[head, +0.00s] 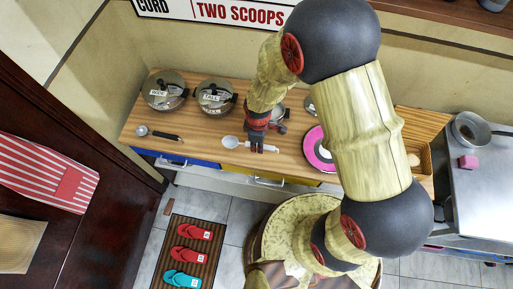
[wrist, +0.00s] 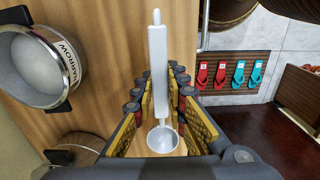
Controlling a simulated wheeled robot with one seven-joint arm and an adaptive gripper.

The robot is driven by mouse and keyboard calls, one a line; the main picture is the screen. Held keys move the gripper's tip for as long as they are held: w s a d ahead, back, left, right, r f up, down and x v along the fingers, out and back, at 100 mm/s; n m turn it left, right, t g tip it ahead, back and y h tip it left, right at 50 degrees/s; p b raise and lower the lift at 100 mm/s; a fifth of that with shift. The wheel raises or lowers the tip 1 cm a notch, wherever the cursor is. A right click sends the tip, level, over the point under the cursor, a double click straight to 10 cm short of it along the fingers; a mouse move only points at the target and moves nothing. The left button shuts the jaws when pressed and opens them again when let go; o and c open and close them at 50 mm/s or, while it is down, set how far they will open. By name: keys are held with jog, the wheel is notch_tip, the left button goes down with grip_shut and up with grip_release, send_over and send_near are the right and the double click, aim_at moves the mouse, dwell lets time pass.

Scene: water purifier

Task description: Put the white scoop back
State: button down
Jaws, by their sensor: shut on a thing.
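The white scoop (head: 231,142) is over the wooden counter in the head view, its bowl to the left and its handle to the right. My gripper (head: 256,147) points down at it and is shut on its handle. In the wrist view the scoop (wrist: 158,68) lies between the yellow-padded fingers of my gripper (wrist: 160,95), bowl nearest the camera and handle running up the picture. I cannot tell whether the scoop touches the counter.
Pots labelled WIDE (head: 164,90) and TALL (head: 215,96) stand at the back left of the counter (head: 200,133). A NARROW pot (wrist: 40,65) is close beside my gripper. A black-handled scoop (head: 160,134) lies at left, a pink plate (head: 318,155) at right.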

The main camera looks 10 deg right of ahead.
jog(key=shift+w+a+f, duration=0.15)
jog(key=shift+w+f, duration=0.1)
jog(key=shift+f, duration=0.1)
jog(key=shift+w+f+b, duration=0.15)
jog(key=shift+f+b, duration=0.2)
jog(key=shift+f, duration=1.25)
jog(key=shift+f, duration=0.1)
jog(key=c, duration=1.8)
grip_release()
notch_tip(320, 180, up, 12)
jog(key=shift+r+p, duration=0.15)
jog(key=shift+p, duration=0.8)
jog(key=s+d+r+m+t, duration=0.1)
jog(key=s+d+r+m, duration=0.15)
jog(key=r, duration=0.55)
jog(key=s+d+r+m+t, duration=0.1)
jog(key=d+r+m+t, duration=0.2)
jog(key=r, duration=0.5)
jog(key=s+d+r+m, duration=0.1)
jog(key=d+r+m, duration=0.25)
jog(key=r, duration=0.55)
jog(key=s+d+r+m+t, duration=0.1)
jog(key=s+d+r+m, duration=0.2)
jog(key=s+r+m, duration=0.2)
jog(key=s+r, duration=0.1)
jog(key=s, duration=0.2)
jog(key=shift+r+t, duration=0.3)
